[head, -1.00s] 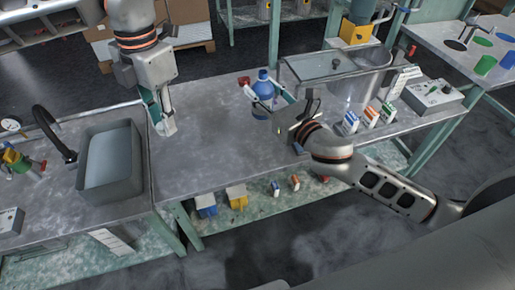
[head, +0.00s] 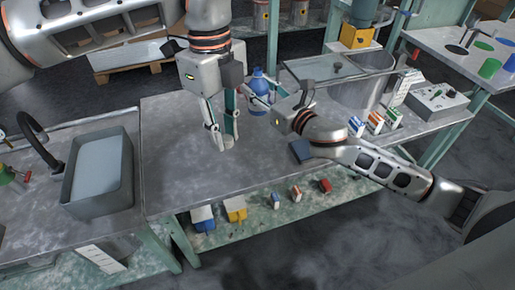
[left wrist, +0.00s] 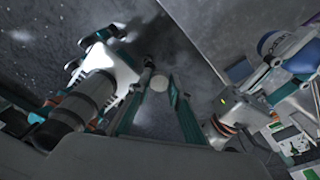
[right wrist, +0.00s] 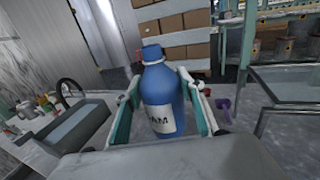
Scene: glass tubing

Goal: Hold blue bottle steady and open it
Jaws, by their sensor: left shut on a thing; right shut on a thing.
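The blue bottle (head: 258,88) stands upright on the metal bench, with a white label. In the right wrist view, its blue cap (right wrist: 152,54) is on its neck. My right gripper (right wrist: 160,108) is shut around the bottle body, one finger on each side. My left gripper (head: 226,143) points down over the bench, left of and nearer than the bottle, apart from it. Its fingertips close on a small pale thing (left wrist: 159,83) that I cannot identify. The left gripper partly hides the view just left of the bottle.
A sink basin (head: 97,175) is at the left of the bench (head: 175,165). A glass-walled tank (head: 345,80) stands right of the bottle, with several small boxes (head: 375,122) near it. The bench front middle is clear.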

